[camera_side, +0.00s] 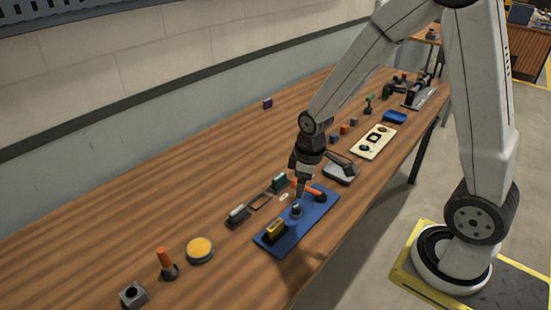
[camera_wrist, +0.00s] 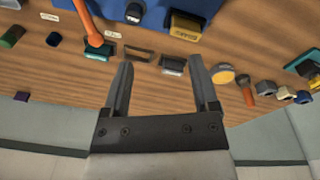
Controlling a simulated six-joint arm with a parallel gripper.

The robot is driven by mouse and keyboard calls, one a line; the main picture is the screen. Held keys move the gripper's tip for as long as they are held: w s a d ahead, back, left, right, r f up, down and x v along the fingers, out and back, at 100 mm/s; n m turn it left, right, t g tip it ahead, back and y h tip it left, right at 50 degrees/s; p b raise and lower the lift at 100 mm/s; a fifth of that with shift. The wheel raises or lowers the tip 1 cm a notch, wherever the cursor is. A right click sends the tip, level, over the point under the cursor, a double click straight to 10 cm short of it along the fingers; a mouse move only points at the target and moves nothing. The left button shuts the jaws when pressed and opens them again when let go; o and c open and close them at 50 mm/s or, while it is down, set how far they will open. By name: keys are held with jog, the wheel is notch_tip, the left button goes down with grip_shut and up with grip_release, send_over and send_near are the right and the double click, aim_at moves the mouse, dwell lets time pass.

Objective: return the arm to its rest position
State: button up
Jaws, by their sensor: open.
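My gripper (camera_side: 299,188) hangs over the blue board on the table in the side view. In the wrist view its two fingers (camera_wrist: 163,85) are spread apart with only table and small items beyond them, so it is open and empty. Whether the fingertips touch anything on the board cannot be told. My arm is bent forward from its base at the right.
Near the board are a grey-topped block (camera_side: 239,214), an open frame (camera_side: 259,201) and a teal block (camera_side: 280,181). A yellow disc (camera_side: 200,249) and an orange-handled item (camera_side: 166,262) stand nearer the front. A cream panel (camera_side: 373,142) lies farther back. The table's wall side is mostly clear.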

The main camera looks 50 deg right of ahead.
jog(key=s+a+r+m+t, duration=0.1)
jog(key=s+a+r+m, duration=0.2)
jog(key=s, duration=0.3)
jog(key=shift+a+r+m, duration=0.2)
jog(key=shift+r+m, duration=0.1)
jog(key=shift+m, duration=0.5)
